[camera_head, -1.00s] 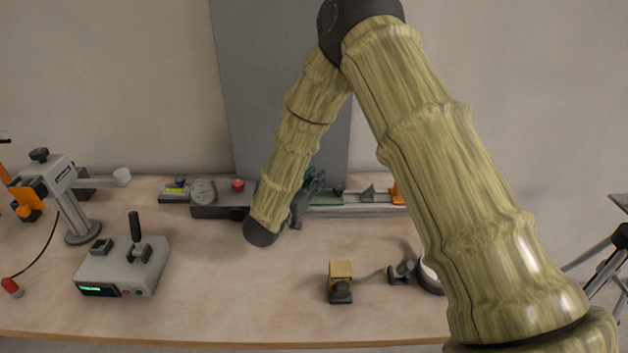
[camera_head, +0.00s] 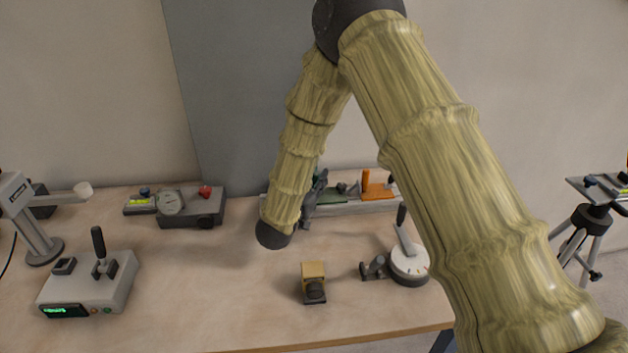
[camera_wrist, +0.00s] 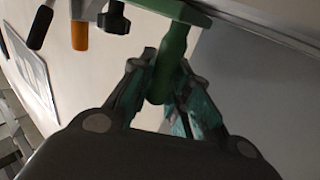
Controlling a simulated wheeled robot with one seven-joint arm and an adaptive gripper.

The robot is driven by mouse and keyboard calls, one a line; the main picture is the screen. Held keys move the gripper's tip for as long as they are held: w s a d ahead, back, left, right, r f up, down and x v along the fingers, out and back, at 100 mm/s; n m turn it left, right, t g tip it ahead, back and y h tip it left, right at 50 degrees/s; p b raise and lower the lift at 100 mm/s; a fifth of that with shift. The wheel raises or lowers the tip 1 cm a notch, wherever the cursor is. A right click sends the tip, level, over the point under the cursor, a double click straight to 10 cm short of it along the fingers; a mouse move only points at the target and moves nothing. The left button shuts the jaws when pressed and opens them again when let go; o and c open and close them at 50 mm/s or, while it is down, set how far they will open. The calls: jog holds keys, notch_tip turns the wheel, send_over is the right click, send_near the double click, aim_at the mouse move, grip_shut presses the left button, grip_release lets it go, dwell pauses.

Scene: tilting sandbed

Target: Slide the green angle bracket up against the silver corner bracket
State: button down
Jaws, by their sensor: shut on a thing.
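The green angle bracket (camera_head: 334,195) lies on the pale rail at the back of the table, partly hidden by my arm and gripper. Its upright green handle (camera_wrist: 172,58) shows in the wrist view between my fingers. My gripper (camera_head: 314,196) is shut on that handle; it also shows in the wrist view (camera_wrist: 163,85). The silver corner bracket (camera_head: 353,187) is the small grey piece just right of the green bracket. I cannot tell whether they touch. In the wrist view a dark knob (camera_wrist: 114,18) stands beside the green plate.
An orange block with a post (camera_head: 376,190) sits on the rail (camera_head: 350,209) right of the silver bracket. A grey box with a gauge (camera_head: 190,207) is to the left. A yellow-topped block (camera_head: 313,280), a round dial (camera_head: 409,267) and a joystick box (camera_head: 88,285) stand nearer.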

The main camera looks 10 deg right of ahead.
jog(key=c, duration=1.3)
grip_release()
jog(key=shift+s+d, duration=0.1)
jog(key=shift+d, duration=0.05)
jog(key=shift+s+a, duration=0.15)
jog(key=shift+a, duration=0.1)
jog(key=v, duration=1.1)
jog(key=shift+s+a, duration=0.15)
jog(key=shift+a, duration=0.05)
